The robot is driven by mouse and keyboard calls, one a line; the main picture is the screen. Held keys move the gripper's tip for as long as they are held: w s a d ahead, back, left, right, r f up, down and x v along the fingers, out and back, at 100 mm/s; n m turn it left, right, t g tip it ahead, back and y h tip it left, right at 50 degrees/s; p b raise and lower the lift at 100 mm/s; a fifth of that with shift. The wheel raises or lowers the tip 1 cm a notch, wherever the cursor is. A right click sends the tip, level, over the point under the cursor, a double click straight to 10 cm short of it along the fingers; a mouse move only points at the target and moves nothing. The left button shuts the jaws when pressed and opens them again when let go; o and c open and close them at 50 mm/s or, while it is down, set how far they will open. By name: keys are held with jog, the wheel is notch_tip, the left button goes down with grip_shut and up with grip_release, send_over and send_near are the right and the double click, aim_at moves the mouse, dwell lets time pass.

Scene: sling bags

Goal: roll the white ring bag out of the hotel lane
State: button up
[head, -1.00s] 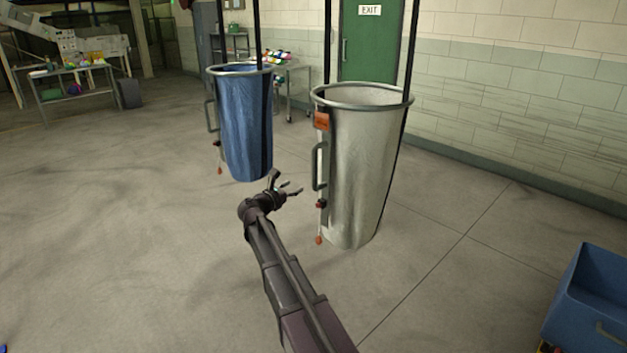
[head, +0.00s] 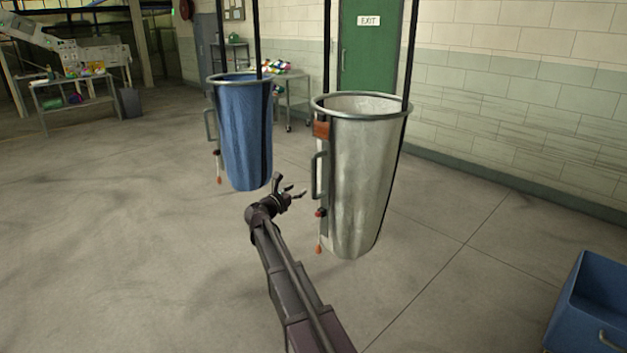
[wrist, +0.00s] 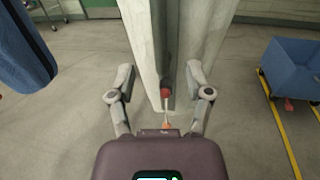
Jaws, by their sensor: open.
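The white ring bag (head: 365,180) hangs from dark straps right of centre in the head view, with a metal ring at its top. Its left side carries an orange tag (head: 321,130), a grey handle (head: 318,176) and a red knob (head: 320,213) with an orange pull below it. My gripper (head: 292,188) is open and empty, just left of the bag and near the handle's height. In the wrist view my open fingers (wrist: 163,82) spread before the white bag, with its red knob (wrist: 165,93) between them. I cannot tell whether they touch it.
A blue ring bag (head: 243,135) hangs to the left, behind my gripper. A blue bin (head: 590,310) stands at the lower right; yellow floor lines (wrist: 284,140) run by it in the wrist view. A green exit door (head: 368,60) is behind.

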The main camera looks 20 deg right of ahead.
send_over(314, 196)
jog(key=w, duration=0.1)
jog(key=shift+d, duration=0.25)
dwell(0.4)
jog(key=shift+a, duration=0.1)
grip_shut()
